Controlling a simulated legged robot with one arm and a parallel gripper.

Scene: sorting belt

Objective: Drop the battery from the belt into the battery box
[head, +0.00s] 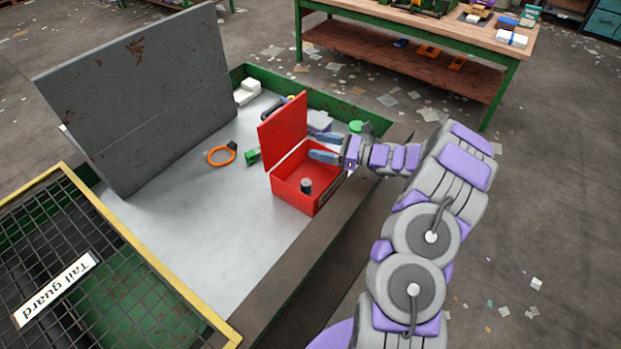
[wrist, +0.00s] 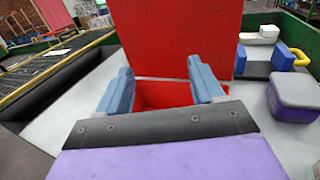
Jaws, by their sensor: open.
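The battery box is a red box (head: 297,207) with its lid raised, standing on the metal belt surface in the head view. A dark grey cylinder with a lighter top, which looks like the battery (head: 306,187), is inside the box near its front wall. My gripper (head: 320,146) is over the right side of the open box, its blue fingers apart and empty. In the wrist view, the fingers of my gripper (wrist: 160,92) are spread in front of the raised red lid (wrist: 180,40). The battery does not show there; my gripper covers most of the box interior.
An orange ring (head: 222,154), a green item (head: 253,156) and a white block (head: 247,91) lie on the belt (head: 190,220). A tall grey panel (head: 145,90) stands at left. A yellow-edged mesh guard (head: 75,270) is at front left. The belt's left part is mostly clear.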

